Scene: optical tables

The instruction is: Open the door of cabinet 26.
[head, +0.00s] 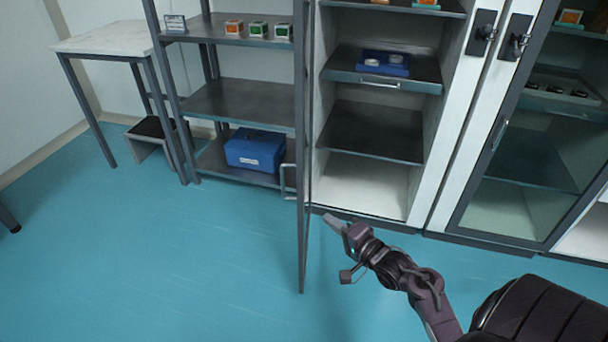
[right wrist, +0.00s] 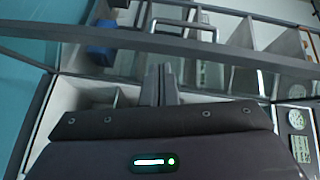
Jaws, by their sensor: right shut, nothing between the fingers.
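A tall white cabinet (head: 434,160) stands in the middle of the head view with its shelves exposed. Its grey-framed door (head: 303,235) stands wide open toward me and shows nearly edge-on. The door's handle (head: 288,181) is on the left side of the door. No number 26 can be read. My right gripper (head: 332,221) is low in front of the cabinet, just right of the door, shut and empty. In the right wrist view its closed fingers (right wrist: 160,84) point at the door frame (right wrist: 130,38), with the handle (right wrist: 186,24) beyond; contact cannot be told. My left gripper is out of view.
A closed glass-door cabinet (head: 493,215) stands to the right. A blue tray (head: 384,63) sits on a shelf inside the open cabinet. On the left are an open shelf rack with a blue box (head: 255,150) and a white-topped table (head: 105,40). The blue floor (head: 150,260) in front is clear.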

